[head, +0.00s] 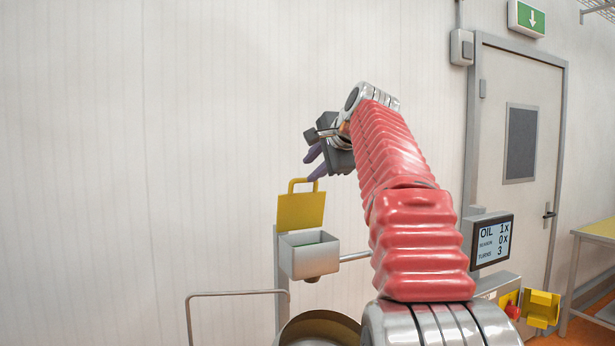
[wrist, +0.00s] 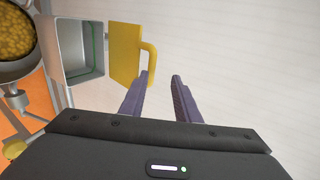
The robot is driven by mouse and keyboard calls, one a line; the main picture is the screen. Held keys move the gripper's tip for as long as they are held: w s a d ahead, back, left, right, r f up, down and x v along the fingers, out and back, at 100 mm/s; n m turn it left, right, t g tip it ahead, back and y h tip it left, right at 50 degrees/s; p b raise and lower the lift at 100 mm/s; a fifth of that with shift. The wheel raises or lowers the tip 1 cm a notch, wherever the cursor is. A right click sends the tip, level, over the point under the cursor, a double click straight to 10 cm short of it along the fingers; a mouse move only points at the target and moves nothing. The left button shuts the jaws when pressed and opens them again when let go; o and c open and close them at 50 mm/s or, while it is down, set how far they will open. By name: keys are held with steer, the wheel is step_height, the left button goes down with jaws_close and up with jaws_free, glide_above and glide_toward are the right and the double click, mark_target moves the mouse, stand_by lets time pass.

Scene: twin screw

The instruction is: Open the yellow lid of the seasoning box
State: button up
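The seasoning box (head: 308,262) is a grey metal box on a post by the wall. Its yellow lid (head: 300,212) stands upright at the back of the box, with its handle loop on top, so the box is open. In the wrist view the lid (wrist: 125,55) is beside the open box (wrist: 82,50), and the handle (wrist: 150,62) is near the left fingertip. My gripper (wrist: 162,78) has its two purple fingers apart with nothing between them. In the head view my gripper (head: 314,163) is just above and right of the handle. Whether a finger touches the handle is unclear.
A round pot (head: 320,328) stands below the box, and in the wrist view a container of yellow food (wrist: 14,35) shows at the left. A thin metal rail (head: 235,293) is left of the pot. A small display (head: 490,242) stands at the right. The wall is close behind.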

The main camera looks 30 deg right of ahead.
steer(key=shift+v, duration=2.75)
steer(key=shift+c, duration=0.4)
steer(key=shift+s+d, duration=0.1)
steer(key=shift+s, duration=0.05)
steer(key=shift+c, duration=0.7)
steer(key=s+r, duration=0.2)
steer(key=s, duration=0.1)
steer(key=shift+s+h, duration=0.1)
steer(key=shift+h, duration=0.2)
steer(key=c, duration=0.4)
steer(key=shift+m+t+y, duration=0.3)
steer(key=shift+t+y, duration=0.4)
steer(key=shift+t, duration=0.1)
steer(key=s+a, duration=0.1)
steer(key=s+a+f, duration=0.1)
steer(key=s+a, duration=0.1)
steer(key=shift+s+a+f, duration=0.1)
steer(key=shift+s+f, duration=0.2)
jaws_close()
step_height(320, 180, down, 7)
steer(key=s+d+t+h, duration=0.1)
steer(key=s+t, duration=0.1)
steer(key=t, duration=0.1)
steer(key=shift+d+t, duration=0.25)
steer(key=shift+t, duration=0.15)
